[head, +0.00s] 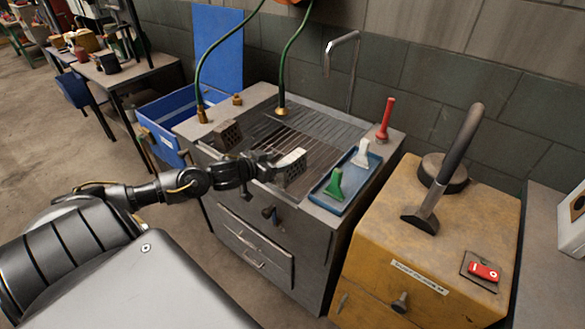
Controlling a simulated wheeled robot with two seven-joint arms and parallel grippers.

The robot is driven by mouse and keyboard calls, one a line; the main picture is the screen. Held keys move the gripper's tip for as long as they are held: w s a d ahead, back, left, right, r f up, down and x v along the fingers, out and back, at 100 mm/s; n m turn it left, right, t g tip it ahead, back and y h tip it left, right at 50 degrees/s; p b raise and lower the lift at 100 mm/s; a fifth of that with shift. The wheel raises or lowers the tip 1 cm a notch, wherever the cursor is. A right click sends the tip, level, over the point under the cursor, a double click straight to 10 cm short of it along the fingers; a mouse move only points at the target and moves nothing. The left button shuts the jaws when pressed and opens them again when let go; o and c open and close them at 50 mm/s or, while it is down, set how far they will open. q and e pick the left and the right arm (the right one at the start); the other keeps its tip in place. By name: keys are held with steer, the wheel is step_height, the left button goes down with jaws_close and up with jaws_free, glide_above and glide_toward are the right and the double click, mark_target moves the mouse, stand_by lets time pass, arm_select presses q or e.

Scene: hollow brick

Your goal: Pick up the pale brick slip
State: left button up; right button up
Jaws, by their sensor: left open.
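The pale brick slip (292,158) is a small whitish piece at the right of the sink unit, on or just above a dark hollow brick (294,174) with holes in its face. My left arm comes in from the left. Its gripper (273,164) is open, with its fingers close to the left end of the pale slip. I cannot tell whether they touch it. The gripper hides part of the brick. My right gripper is not in view.
A second holed brick (228,136) sits on the left of the grated sink unit (262,95). A blue tray (325,192) holds green and white brushes. A red-handled tool (385,119) stands behind. A yellow cabinet (385,225) with an upright handled tool (455,160) is at the right.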

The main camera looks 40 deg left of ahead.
mark_target(289, 159)
arm_select(q)
steer(key=shift+p+x, duration=0.7)
steer(key=shift+x, duration=2.3)
steer(key=shift+s+d+f, duration=0.1)
jaws_close()
